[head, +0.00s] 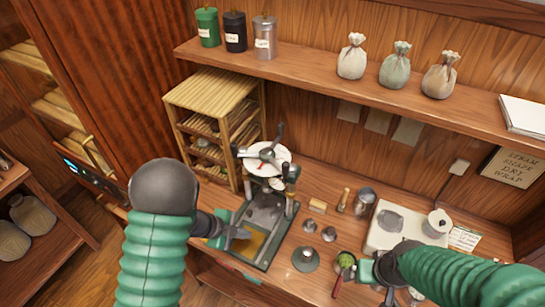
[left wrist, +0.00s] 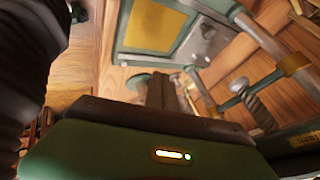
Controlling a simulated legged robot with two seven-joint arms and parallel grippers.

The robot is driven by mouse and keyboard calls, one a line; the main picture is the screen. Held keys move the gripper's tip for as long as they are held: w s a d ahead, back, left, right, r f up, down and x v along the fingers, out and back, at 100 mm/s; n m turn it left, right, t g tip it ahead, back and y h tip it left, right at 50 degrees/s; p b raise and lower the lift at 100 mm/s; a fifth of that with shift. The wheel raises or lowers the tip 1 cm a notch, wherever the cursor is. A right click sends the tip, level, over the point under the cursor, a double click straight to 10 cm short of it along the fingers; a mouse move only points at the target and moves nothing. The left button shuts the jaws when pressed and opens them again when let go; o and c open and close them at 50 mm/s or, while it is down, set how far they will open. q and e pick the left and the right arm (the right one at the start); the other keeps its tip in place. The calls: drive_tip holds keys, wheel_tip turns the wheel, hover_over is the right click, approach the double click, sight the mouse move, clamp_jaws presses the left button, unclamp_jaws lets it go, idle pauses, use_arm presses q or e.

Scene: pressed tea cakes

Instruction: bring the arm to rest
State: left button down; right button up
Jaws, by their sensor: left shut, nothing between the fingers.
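My left arm comes in from the left in the head view, in a green ribbed sleeve with a dark elbow. My left gripper (head: 238,233) is shut and empty, above the base of the tea press (head: 277,212). In the left wrist view its dark fingers (left wrist: 165,92) are together, with the press's yellow plate (left wrist: 152,25) beyond them. My right arm reaches in from the right. My right gripper (head: 388,294) is at the bottom edge, partly cut off, and its fingers are too small to judge.
A bamboo rack (head: 213,105) stands left of the press. A shelf (head: 330,75) with canisters and cloth bags runs above.

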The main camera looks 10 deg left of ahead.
use_arm(q)
drive_tip(key=w+a+r+n+t+y+b, duration=0.3)
drive_tip(key=a+r+n+y+b, duration=0.15)
drive_tip(key=a+n, duration=0.45)
drive_tip(key=s+d+n+g+y+b, duration=0.1)
drive_tip(key=s+d+n+g+b, duration=0.1)
drive_tip(key=s+n, duration=0.9)
drive_tip(key=s+d+g, duration=0.1)
drive_tip(key=s+g, duration=0.1)
drive_tip(key=s, duration=0.4)
drive_tip(key=shift+s+n+y+b, duration=0.25)
drive_tip(key=shift+n+y+b, duration=0.05)
drive_tip(key=shift+y, duration=0.05)
use_arm(e)
wheel_tip(320, 180, down, 7)
drive_tip(key=a, duration=0.1)
drive_tip(key=shift+f, duration=0.15)
drive_tip(key=shift+d, duration=0.1)
use_arm(q)
drive_tip(key=shift+w+d, duration=0.15)
drive_tip(key=shift+d, duration=0.1)
use_arm(e)
drive_tip(key=shift+w+d+f, duration=0.1)
drive_tip(key=shift+w+d, duration=0.1)
